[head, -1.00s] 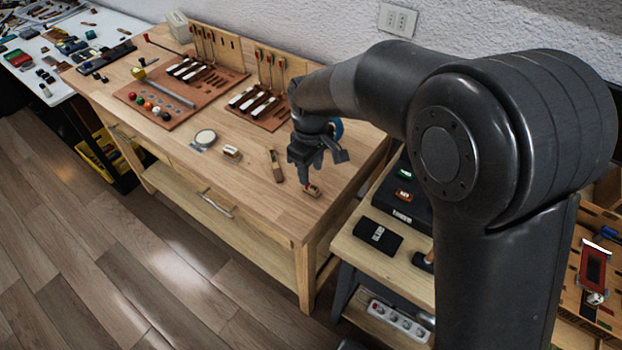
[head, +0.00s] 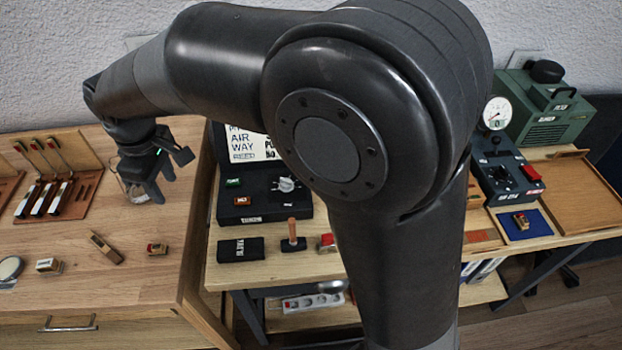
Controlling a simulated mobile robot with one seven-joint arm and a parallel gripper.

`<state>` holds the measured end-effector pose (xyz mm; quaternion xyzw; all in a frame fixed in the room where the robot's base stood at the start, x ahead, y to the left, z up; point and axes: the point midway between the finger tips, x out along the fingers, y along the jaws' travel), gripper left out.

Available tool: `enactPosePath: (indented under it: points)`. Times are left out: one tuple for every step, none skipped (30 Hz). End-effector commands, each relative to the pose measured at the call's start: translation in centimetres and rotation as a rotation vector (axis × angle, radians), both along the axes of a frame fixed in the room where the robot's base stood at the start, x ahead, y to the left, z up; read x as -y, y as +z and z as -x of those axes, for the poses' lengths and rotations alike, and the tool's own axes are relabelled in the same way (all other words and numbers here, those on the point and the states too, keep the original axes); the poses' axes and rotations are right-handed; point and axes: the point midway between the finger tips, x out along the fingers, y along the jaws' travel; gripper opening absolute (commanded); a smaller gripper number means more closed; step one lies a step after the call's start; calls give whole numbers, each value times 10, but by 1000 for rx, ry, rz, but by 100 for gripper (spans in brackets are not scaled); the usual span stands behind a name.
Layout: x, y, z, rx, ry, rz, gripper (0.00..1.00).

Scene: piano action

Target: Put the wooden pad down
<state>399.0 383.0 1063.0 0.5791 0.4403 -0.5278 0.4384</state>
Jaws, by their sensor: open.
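A small wooden pad with a red part (head: 157,249) lies on the wooden workbench (head: 120,281), close to its right edge. My gripper (head: 148,197) is open and points down, farther back over the bench and apart from this pad. No object shows between its fingers, though the fingertips are small and dark in the picture. A similar small wooden block with a pale top (head: 48,265) lies further left on the bench. A round, glass-like thing (head: 130,190) is partly hidden behind the gripper.
A wooden strip (head: 106,248) and a round disc (head: 10,268) lie on the bench. A tool rack (head: 60,185) stands at the back left. To the right, a lower table (head: 226,270) holds a black box (head: 240,249) and a control panel. Another small block (head: 521,221) sits on a blue mat.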

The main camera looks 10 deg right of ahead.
Motion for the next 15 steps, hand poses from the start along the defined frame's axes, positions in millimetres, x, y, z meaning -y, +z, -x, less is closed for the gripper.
enactPosePath:
  points:
    - [30, 15, -7, 19, -75, -19, 41]
    - [46, 21, -10, 29, -119, -29, 41]
    - [67, 29, -13, 42, -177, -42, 41]
    - [82, 35, -14, 52, -220, -53, 41]
    - [98, 40, -15, 62, -264, -63, 41]
    - [119, 47, -15, 74, -321, -76, 41]
    - [134, 51, -14, 84, -366, -86, 41]
    - [149, 55, -12, 94, -409, -95, 41]
    - [169, 60, -10, 108, -467, -109, 41]
    - [183, 63, -7, 119, -510, -120, 41]
    - [197, 66, -4, 129, -552, -130, 41]
    - [216, 69, 1, 144, -610, -143, 41]
    - [229, 71, 5, 154, -653, -153, 41]
    - [242, 73, 10, 165, -696, -163, 41]
    - [259, 75, 17, 179, -753, -177, 41]
